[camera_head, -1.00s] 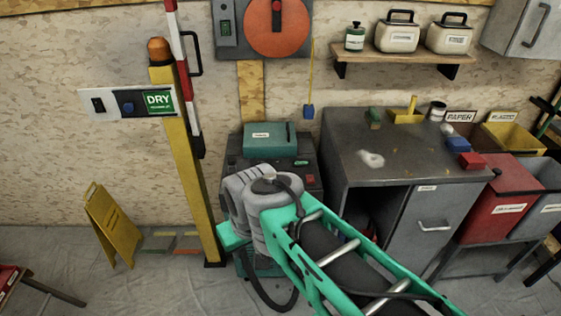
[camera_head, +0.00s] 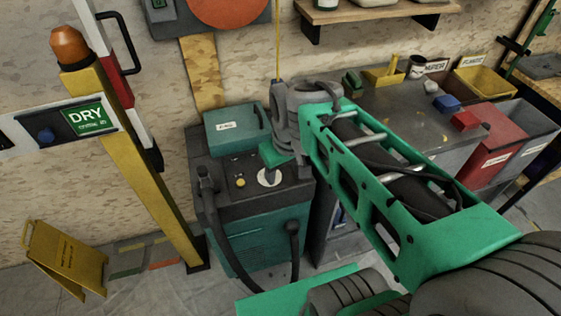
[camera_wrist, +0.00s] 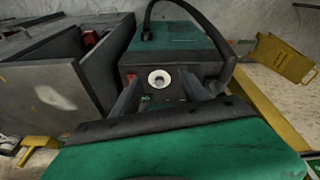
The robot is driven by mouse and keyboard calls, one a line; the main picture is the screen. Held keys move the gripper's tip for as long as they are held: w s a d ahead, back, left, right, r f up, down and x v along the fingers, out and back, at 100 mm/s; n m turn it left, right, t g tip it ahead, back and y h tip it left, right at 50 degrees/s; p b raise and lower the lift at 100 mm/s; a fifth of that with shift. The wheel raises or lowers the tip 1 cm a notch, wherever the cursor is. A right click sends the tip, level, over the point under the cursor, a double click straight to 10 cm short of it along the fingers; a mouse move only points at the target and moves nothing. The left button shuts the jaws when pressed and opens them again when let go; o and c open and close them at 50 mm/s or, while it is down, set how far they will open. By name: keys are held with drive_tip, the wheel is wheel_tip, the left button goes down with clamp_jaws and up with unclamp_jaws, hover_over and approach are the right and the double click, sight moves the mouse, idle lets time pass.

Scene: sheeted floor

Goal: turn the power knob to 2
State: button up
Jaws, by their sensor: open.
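The teal and dark grey machine (camera_head: 255,245) stands against the wall, with a control panel on its sloping top. A round white dial (camera_head: 269,178), apparently the power knob's, sits on that panel; its marks are too small to read. My gripper (camera_head: 271,171) points down over the panel, close to the dial and partly covering it. In the wrist view the dial (camera_wrist: 159,79) shows between the two dark, parted fingers of my gripper (camera_wrist: 162,80). Nothing is held. I cannot tell whether the fingertips touch the panel.
A teal box (camera_head: 236,129) sits on the machine behind the panel. A yellow button (camera_head: 240,183) is left of the dial, with a hose (camera_head: 212,215) farther left. A yellow post (camera_head: 150,180) stands left; a grey cabinet (camera_head: 395,115) with small items stands right.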

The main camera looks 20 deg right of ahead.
drive_tip(key=w+f+n+g, duration=0.1)
drive_tip(key=w+f+n, duration=0.1)
drive_tip(key=w, duration=0.3)
drive_tip(key=w+f+n+b, duration=0.1)
drive_tip(key=w+f+n, duration=0.1)
drive_tip(key=w+f, duration=0.3)
drive_tip(key=w+f+n+g, duration=0.1)
drive_tip(key=w+f+n, duration=0.2)
drive_tip(key=w+f, duration=0.1)
drive_tip(key=shift+w+d+f+g+b, duration=0.1)
drive_tip(key=shift+w+d+g+b, duration=0.1)
drive_tip(key=shift+w, duration=0.2)
drive_tip(key=shift+w+d+f+g+b, duration=0.1)
drive_tip(key=shift+w+b, duration=0.1)
drive_tip(key=shift+w, duration=0.2)
wheel_tip(320, 180, down, 8)
drive_tip(key=shift+r+p, duration=0.2)
drive_tip(key=shift+p, duration=0.1)
drive_tip(key=shift+c, duration=0.5)
clamp_jaws()
